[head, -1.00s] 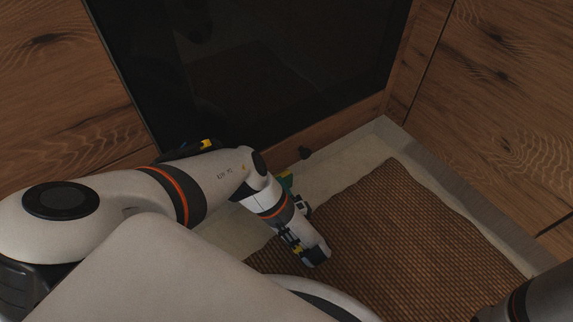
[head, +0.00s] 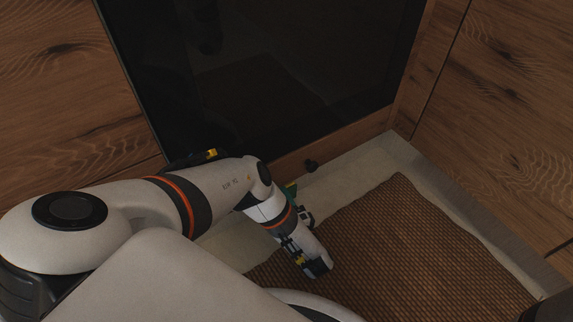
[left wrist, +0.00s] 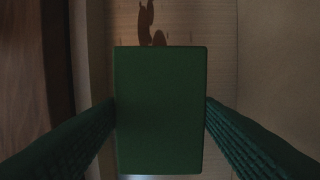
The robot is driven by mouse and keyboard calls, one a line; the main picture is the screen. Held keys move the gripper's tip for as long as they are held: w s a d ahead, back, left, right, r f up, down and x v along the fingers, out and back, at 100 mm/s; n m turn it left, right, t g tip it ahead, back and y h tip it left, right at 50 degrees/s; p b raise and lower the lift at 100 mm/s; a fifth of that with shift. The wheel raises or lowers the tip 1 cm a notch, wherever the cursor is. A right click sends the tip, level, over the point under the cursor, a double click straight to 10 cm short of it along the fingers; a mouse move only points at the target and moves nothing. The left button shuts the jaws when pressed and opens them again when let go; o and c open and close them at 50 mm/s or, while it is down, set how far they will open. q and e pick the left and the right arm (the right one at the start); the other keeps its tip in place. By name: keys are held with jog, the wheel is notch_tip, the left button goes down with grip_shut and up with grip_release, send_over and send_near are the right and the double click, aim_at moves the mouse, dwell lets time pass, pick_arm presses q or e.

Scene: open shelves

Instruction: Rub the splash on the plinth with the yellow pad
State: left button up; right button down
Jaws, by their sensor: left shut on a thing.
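In the left wrist view, my left gripper (left wrist: 160,115) has dark green ribbed fingers on both sides of a flat rectangular pad (left wrist: 160,95), touching its edges. The pad's visible face is green, not yellow. A brown splash (left wrist: 147,18) lies on the pale plinth (left wrist: 200,25) just beyond the pad's upper edge; the pad may hide part of it. I cannot tell whether the pad touches the plinth. In the head view, only a small green bit of the left gripper (head: 291,188) shows behind my wrist, near the cabinet base.
A brown woven mat (head: 400,235) lies on the pale floor (head: 362,165). A dark glossy panel (head: 270,75) stands behind my left arm, with wooden panels (head: 500,120) on the right.

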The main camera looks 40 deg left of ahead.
pick_arm(q)
jog(key=shift+w+a, duration=0.3)
jog(key=shift+a, duration=0.35)
